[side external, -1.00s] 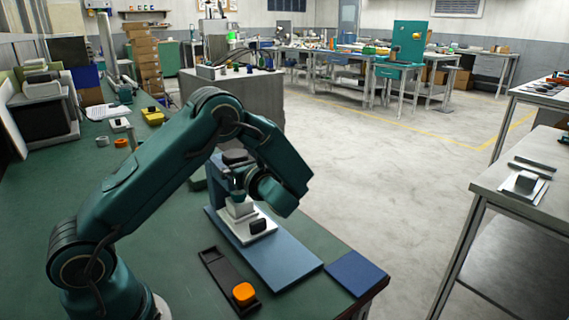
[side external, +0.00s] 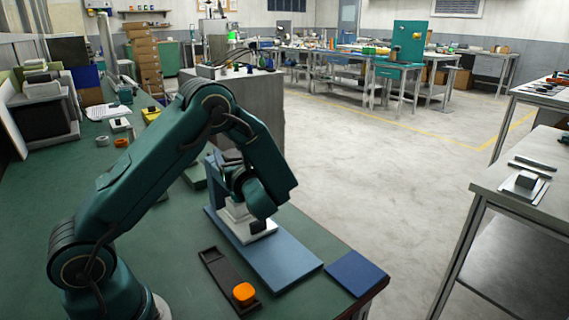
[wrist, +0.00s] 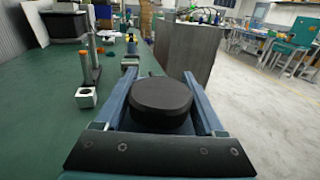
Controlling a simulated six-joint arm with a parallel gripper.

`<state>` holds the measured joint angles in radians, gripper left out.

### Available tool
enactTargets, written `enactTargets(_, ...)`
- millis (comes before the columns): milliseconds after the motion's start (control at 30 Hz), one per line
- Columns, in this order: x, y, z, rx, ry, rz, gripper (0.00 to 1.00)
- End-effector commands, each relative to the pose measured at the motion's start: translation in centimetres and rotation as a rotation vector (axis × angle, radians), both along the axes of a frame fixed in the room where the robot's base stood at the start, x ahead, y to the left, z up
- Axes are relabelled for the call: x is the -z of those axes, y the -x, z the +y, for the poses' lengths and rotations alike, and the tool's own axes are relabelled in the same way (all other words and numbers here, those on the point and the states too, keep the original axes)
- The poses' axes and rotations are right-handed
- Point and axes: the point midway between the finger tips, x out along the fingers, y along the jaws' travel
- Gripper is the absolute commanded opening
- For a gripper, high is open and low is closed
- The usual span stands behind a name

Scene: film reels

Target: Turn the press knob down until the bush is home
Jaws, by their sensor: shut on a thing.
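The press knob (wrist: 162,98) is a thick black disc in the middle of the wrist view. My gripper (wrist: 158,78) has one blue-grey finger along each side of it and is shut on it. In the side view my gripper (side external: 236,178) is at the top of the press, and my wrist hides the knob and much of the press body. The press's pale stepped base (side external: 262,234) shows below, on a long blue plate (side external: 285,265). I cannot make out the bush or how deep it sits.
A narrow black tray (side external: 219,268) with an orange piece (side external: 243,293) lies left of the blue plate. A dark blue mat (side external: 356,273) lies at the bench's near right corner. An upright post on a square block (wrist: 86,96) stands to the left in the wrist view.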

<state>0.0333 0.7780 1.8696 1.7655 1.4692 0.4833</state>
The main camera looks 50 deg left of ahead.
Motion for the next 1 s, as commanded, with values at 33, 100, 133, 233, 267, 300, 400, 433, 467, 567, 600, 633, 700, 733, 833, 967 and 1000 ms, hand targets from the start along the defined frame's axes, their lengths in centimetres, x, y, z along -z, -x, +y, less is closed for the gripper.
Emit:
enactTargets(33, -0.08, 0.00, -0.01, 0.037, -0.003, 0.003, 0.15)
enactTargets(100, -0.07, -0.14, -0.05, 0.090, -0.003, 0.004, 0.15)
enactTargets(133, -0.06, -0.20, -0.06, 0.111, -0.002, 0.005, 0.15)
enactTargets(233, -0.07, -0.37, -0.10, 0.168, -0.003, 0.003, 0.15)
enactTargets(267, -0.06, -0.39, -0.12, 0.181, -0.002, 0.004, 0.15)
enactTargets(300, -0.05, -0.45, -0.16, 0.195, -0.002, 0.003, 0.15)
enactTargets(400, -0.02, -0.52, -0.21, 0.214, 0.000, 0.003, 0.15)
enactTargets(433, -0.02, -0.53, -0.22, 0.216, 0.001, 0.002, 0.15)
enactTargets(467, -0.02, -0.54, -0.22, 0.217, 0.001, 0.002, 0.15)
enactTargets(567, -0.02, -0.54, -0.23, 0.217, 0.001, 0.001, 0.15)
enactTargets(600, -0.02, -0.54, -0.23, 0.216, 0.001, 0.001, 0.15)
enactTargets(633, -0.02, -0.54, -0.23, 0.216, 0.001, 0.001, 0.15)
enactTargets(700, -0.02, -0.54, -0.23, 0.216, 0.001, 0.001, 0.75)
enactTargets(733, -0.02, -0.54, -0.23, 0.216, 0.001, 0.001, 0.86)
enactTargets(833, -0.01, -0.54, -0.23, 0.215, 0.001, 0.001, 1.00)
enactTargets(967, 0.00, -0.55, -0.23, 0.215, 0.002, 0.001, 1.00)
enactTargets(1000, 0.00, -0.54, -0.27, 0.216, 0.002, 0.001, 1.00)
